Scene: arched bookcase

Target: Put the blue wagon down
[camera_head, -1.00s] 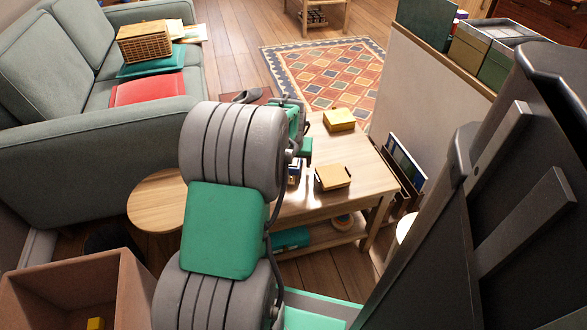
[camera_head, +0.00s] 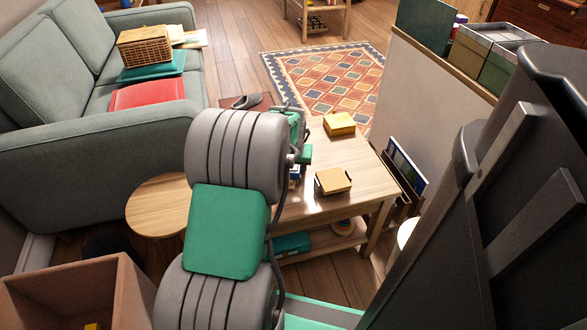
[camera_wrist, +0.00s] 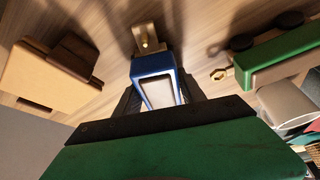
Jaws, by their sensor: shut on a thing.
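The blue wagon (camera_wrist: 155,80) is between the two dark fingers of my gripper (camera_wrist: 160,92) in the wrist view. It has a blue rim around a pale inside, and a tan block with a brass knob shows at its far end. My gripper is shut on it, over a wood surface; I cannot tell whether the wagon touches it. In the head view only a small blue bit (camera_head: 294,175) shows past my arm, at the wooden table (camera_head: 365,165); the rest is hidden.
A green wagon-like piece (camera_wrist: 275,62) with dark wheels and a brass hook lies right of the blue wagon. A tan block (camera_wrist: 48,80) lies left. The table also holds a yellow box (camera_head: 339,124) and a tan box (camera_head: 334,181). A low wall (camera_head: 405,85) stands right.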

